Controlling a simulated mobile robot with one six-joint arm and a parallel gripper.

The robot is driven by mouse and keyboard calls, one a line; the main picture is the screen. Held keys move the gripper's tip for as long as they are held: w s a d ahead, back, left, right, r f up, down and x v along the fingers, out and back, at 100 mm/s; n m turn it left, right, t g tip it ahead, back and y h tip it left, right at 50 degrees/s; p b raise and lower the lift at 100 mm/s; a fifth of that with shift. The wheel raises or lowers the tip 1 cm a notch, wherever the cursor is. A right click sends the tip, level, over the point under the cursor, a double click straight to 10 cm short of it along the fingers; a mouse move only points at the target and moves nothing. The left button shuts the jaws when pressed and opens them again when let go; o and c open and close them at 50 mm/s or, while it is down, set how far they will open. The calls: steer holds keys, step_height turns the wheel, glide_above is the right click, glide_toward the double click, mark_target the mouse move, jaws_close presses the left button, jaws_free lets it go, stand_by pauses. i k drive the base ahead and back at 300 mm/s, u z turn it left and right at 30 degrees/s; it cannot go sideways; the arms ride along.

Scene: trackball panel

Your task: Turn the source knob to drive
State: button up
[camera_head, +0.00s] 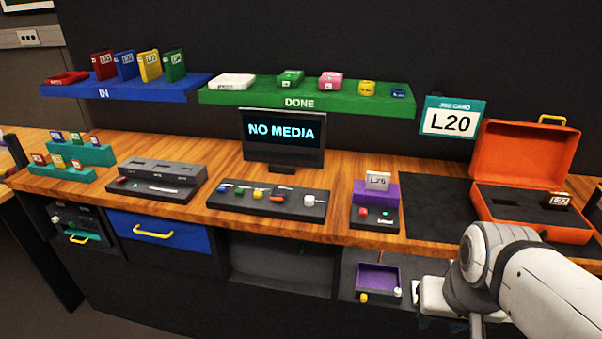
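A dark control panel (268,199) sits on the wooden bench below the screen. The screen (284,137) above the panel reads "NO MEDIA". My arm comes in at the lower right, well away from the panel. I see no gripper fingertips, and nothing touches the panel.
A grey slotted box (160,180) stands left of the panel. A purple-and-black unit (374,209) holding a card stands to its right. An open orange case (525,165) is at far right. Blue (120,91) and green (300,97) shelves hang above.

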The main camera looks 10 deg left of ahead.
mark_target(310, 199)
steer(key=k, duration=0.65)
steer(key=z, duration=0.1)
steer(key=i, duration=1.6)
steer(key=u, duration=0.8)
